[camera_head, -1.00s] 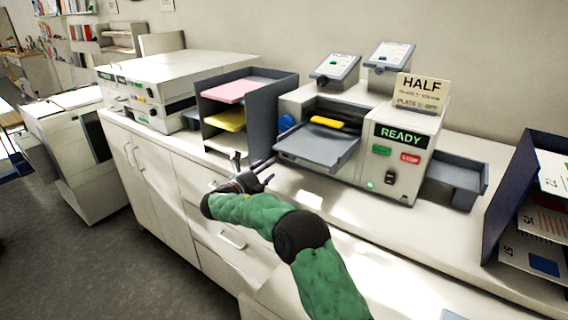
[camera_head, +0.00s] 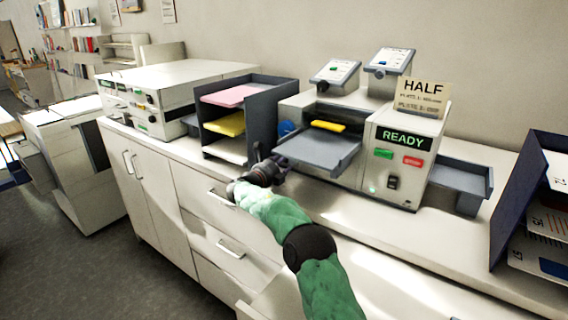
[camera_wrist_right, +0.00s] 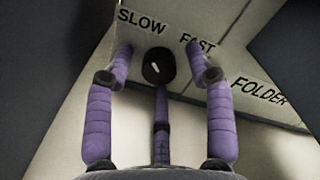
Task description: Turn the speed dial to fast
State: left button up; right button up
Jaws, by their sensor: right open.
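The speed dial (camera_wrist_right: 158,65) is a round black knob with a short white mark. It sits below the printed words SLOW and FAST in the right wrist view. The mark is slightly slanted, its upper end leaning towards SLOW. My right gripper (camera_wrist_right: 162,62) is open, with purple fingers on the left and right of the dial and a third below it; I cannot tell whether they touch it. In the head view my right gripper (camera_head: 270,165) is at the left front of the folder machine (camera_head: 392,170), beside its grey tray. The dial is hidden there. My left gripper is not in view.
A dark paper rack (camera_head: 272,105) with pink and yellow sheets stands close left of my right gripper. The machine's grey tray (camera_head: 322,150) juts out just right of it. A READY display and a HALF card (camera_head: 422,95) are further right. The front counter strip is clear.

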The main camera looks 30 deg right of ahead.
grip_shut()
jog(key=shift+m+p, duration=0.4)
jog(key=shift+p, duration=0.25)
jog(key=shift+m+p, duration=0.65)
jog(key=shift+m, duration=0.25)
jog(key=shift+f+m+p, duration=0.1)
jog(key=shift+m+p, duration=0.25)
jog(key=shift+m, duration=0.45)
jog(key=shift+f+m, duration=0.15)
jog(key=shift+m, duration=0.55)
